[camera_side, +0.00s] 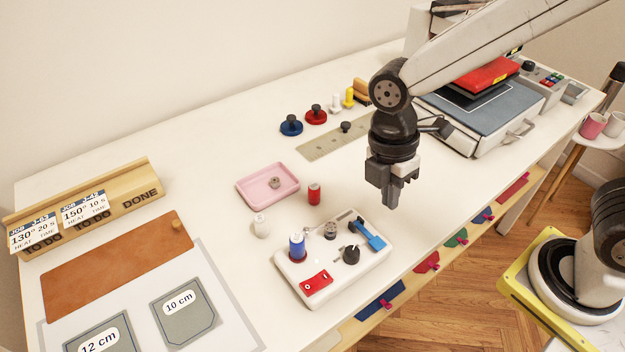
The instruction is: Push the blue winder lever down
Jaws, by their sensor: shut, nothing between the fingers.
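The blue winder lever (368,235) sits at the right end of a white winder unit (341,287), on its top. It slants, with one end looking higher than the other; I cannot tell its exact angle. The unit also carries a blue thread spool (297,246), a red rocker switch (316,283), a black knob (351,254) and a small metal bobbin spindle (330,231). My gripper (391,203) is shut and empty. It points down in the air, apart from the lever, and appears above and a little right of it in the picture.
A pink tray (268,186), a red spool (314,193) and a white spool (261,225) stand behind the unit. A heat press (482,115) stands at the back right. The table (225,150) is clear behind the pink tray.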

